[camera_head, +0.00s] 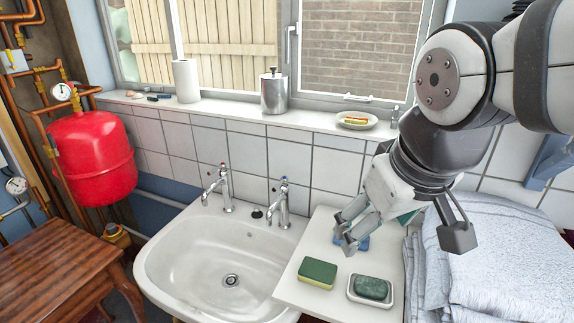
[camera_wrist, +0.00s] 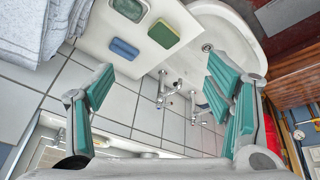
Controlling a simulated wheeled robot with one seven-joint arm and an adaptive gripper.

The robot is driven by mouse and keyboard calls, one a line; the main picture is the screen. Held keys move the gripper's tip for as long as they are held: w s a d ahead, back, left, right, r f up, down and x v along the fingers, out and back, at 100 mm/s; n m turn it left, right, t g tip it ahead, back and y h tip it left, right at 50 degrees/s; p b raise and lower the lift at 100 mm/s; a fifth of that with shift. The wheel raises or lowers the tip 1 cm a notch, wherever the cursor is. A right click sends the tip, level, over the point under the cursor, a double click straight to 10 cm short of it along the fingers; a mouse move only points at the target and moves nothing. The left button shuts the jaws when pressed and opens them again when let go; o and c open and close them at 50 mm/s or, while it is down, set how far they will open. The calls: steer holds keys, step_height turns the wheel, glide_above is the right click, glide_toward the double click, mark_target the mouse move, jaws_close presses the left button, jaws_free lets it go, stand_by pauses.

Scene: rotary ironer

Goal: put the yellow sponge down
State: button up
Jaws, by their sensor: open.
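A sponge (camera_head: 318,272) with a dark green top and a yellow lower edge lies flat on the white board right of the basin. It also shows in the wrist view (camera_wrist: 163,34). No all-yellow sponge is seen. A blue sponge (camera_wrist: 125,48) lies on the same board; in the head view it is mostly hidden by the fingers. My gripper (camera_head: 346,232) is over the back part of the board. In the wrist view my gripper (camera_wrist: 160,76) has its teal-padded fingers wide apart with nothing between them.
A soap dish (camera_head: 351,296) with green soap stands at the board's front right. Folded grey towels (camera_head: 505,255) lie to the right. The basin (camera_head: 185,250) with two taps is left. A small dish (camera_head: 371,125) with a yellow and red item is on the sill.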

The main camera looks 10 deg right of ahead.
steer(key=shift+m+t, duration=0.4)
steer(key=shift+m, duration=0.4)
steer(key=s, duration=0.4)
steer(key=shift+a+r, duration=0.15)
steer(key=shift+r, duration=0.15)
steer(key=shift+o, duration=0.6)
